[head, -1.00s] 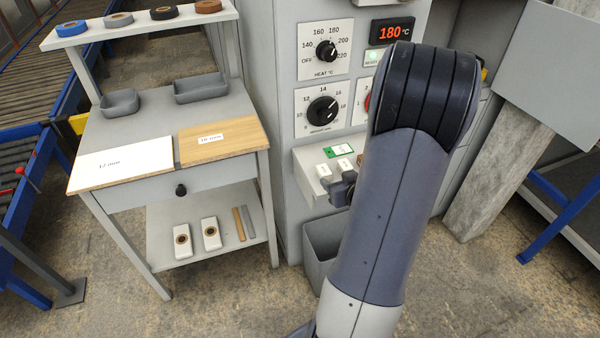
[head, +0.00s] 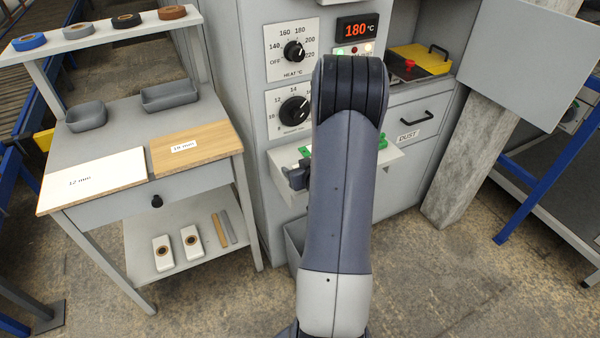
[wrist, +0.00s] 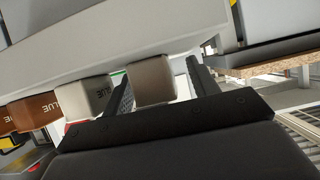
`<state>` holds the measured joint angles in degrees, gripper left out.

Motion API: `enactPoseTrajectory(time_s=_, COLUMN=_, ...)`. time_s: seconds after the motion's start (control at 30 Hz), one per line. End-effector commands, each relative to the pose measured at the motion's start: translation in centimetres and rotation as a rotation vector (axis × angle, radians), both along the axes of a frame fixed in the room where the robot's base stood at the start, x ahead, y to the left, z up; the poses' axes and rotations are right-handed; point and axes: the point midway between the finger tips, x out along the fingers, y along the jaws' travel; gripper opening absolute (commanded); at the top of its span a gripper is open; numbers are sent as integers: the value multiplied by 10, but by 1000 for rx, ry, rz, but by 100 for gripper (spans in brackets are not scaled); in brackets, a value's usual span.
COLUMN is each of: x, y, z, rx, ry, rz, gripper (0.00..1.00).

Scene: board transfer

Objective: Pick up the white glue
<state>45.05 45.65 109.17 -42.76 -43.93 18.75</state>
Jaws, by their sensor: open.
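A second pale block marked "LUE" (wrist: 84,98) sits just left of the left finger. Brown glue blocks (wrist: 30,110) stand further left. In the head view my gripper (head: 297,177) is at the machine's pale ledge (head: 375,172), mostly behind my arm. The glue blocks are hidden there.
Left of the machine stands a grey table (head: 105,115) with two boards, small trays and a roll shelf. Two white boxes (head: 191,243) lie on its lower shelf. A grey bin (head: 293,243) is below the ledge. A slanted grey panel (head: 525,60) stands at right.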

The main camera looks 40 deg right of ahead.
Motion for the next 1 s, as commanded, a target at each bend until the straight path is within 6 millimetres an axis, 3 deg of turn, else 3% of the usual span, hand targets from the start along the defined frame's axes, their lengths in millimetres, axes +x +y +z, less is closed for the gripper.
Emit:
enactPoseTrajectory(time_s=0.23, x=1, y=0, z=0, rx=0, ry=0, rz=0, gripper=55)
enactPoseTrajectory(time_s=0.8, x=1, y=0, z=0, rx=0, ry=0, rz=0, gripper=8)
enactPoseTrajectory(time_s=1.0, x=1, y=0, z=0, rx=-1, ry=-1, rz=0, gripper=8)
